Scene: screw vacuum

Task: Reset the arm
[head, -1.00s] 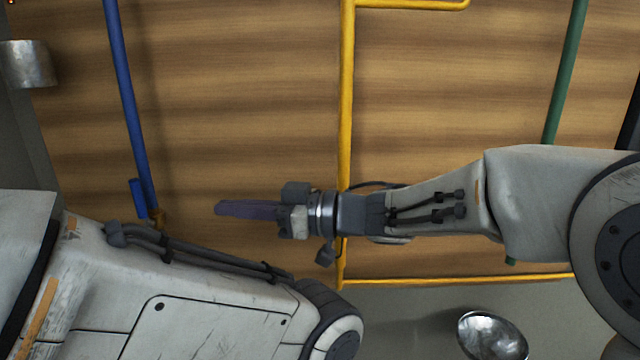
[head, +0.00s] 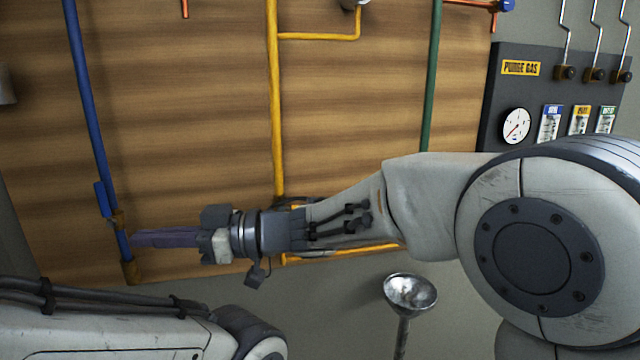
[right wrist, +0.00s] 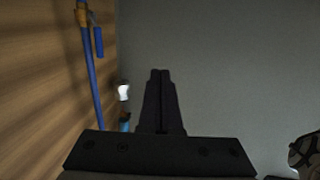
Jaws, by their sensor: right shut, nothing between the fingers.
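My right arm comes in from the right in the head view. Its right gripper (head: 137,239) points left, in front of the wooden panel, with its fingers together and nothing between them. The same right gripper (right wrist: 160,75) shows from behind in the right wrist view, its dark fingers shut against a plain grey background. In the head view the fingertips appear close to the lower end of the blue pipe (head: 88,110); I cannot tell the gap in depth. My left arm (head: 110,325) crosses the lower left, and its gripper is not in view.
Yellow pipe (head: 275,100) and green pipe (head: 433,90) run down the wooden panel (head: 190,110). A dark control panel (head: 500,80) with a gauge (head: 516,126) and levers stands at the upper right. A metal bowl on a stand (head: 410,293) is below my right arm.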

